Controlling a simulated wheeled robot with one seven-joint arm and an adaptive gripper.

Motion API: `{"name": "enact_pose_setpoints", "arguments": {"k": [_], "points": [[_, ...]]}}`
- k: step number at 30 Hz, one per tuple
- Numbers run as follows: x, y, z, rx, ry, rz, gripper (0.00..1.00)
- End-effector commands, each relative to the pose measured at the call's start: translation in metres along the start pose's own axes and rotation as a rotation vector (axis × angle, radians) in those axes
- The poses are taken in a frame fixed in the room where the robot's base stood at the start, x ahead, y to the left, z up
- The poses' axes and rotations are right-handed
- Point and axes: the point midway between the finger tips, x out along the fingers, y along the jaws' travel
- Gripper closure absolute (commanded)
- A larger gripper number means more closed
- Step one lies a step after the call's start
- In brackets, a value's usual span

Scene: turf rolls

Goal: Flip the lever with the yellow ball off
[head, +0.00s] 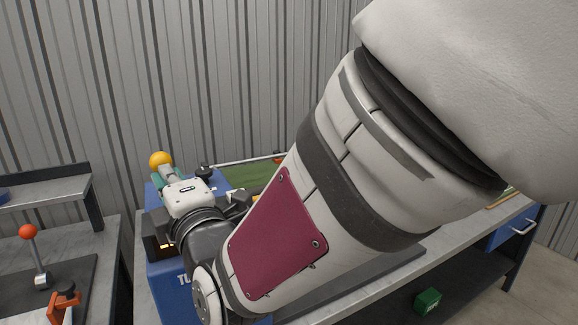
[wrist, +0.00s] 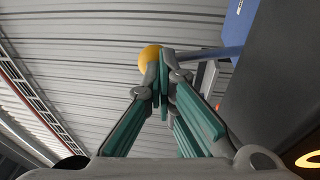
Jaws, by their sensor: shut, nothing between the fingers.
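The yellow ball (head: 160,159) shows in the head view at the left, just above and beyond my gripper (head: 166,176). In the wrist view the yellow ball (wrist: 149,57) sits just past the tips of my gripper (wrist: 164,62). A grey-blue bar (wrist: 210,53) runs right from near the ball, partly behind the fingertips. The fingers are green and grey, closed together, with nothing between them. I cannot tell whether the fingertips touch the ball. The blue machine (head: 163,280) stands under my gripper, and my arm hides much of it.
A lever with a red-orange ball (head: 28,231) stands on the left bench, near an orange clamp-like part (head: 64,301). A green block (head: 428,301) lies on the lower shelf at right. A corrugated wall (head: 230,70) rises behind.

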Motion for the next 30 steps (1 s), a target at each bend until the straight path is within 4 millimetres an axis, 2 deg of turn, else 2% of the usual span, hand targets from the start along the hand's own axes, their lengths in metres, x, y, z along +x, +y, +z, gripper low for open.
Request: {"name": "enact_pose_setpoints", "arguments": {"k": [16,30], "points": [[0.012,0.012,0.002,0.016,-0.002,-0.100,1.00],[0.052,0.027,0.008,0.066,-0.003,-0.394,1.00]]}}
